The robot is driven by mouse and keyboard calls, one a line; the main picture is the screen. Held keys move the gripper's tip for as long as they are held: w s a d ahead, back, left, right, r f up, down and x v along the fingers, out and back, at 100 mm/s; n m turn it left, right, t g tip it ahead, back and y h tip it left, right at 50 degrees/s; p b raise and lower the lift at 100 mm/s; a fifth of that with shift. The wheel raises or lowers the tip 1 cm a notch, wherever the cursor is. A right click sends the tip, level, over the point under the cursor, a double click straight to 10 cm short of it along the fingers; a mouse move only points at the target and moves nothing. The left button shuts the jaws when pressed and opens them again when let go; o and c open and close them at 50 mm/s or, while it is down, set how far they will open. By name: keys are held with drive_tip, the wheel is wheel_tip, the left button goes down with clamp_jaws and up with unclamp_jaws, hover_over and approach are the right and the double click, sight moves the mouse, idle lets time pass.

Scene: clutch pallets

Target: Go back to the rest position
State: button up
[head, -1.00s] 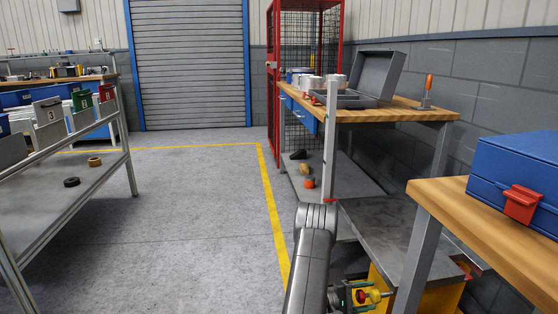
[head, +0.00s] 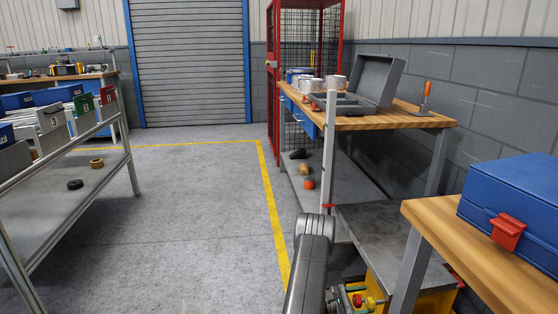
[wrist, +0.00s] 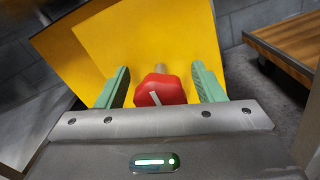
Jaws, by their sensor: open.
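My gripper (wrist: 160,68) shows in the wrist view with its two green fingers apart. A red knob (wrist: 160,91) on a pale shaft shows between the fingers, in front of a yellow panel (wrist: 95,45). I cannot tell whether the fingers touch the knob. In the head view the red knob (head: 370,303) is low at the right of my grey arm (head: 312,255), beside a yellow housing (head: 425,300) under a dark metal plate (head: 390,245). The gripper is mostly hidden there by the arm and the bottom edge.
A wooden bench (head: 440,212) with a blue case (head: 515,200) stands close at right. Another bench (head: 385,121) holds a grey open case (head: 372,85). A metal rack (head: 115,160) with bins stands at left. The floor (head: 190,210) between is clear.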

drive_tip(key=shift+n+p, duration=0.35)
drive_tip(key=shift+n, duration=0.25)
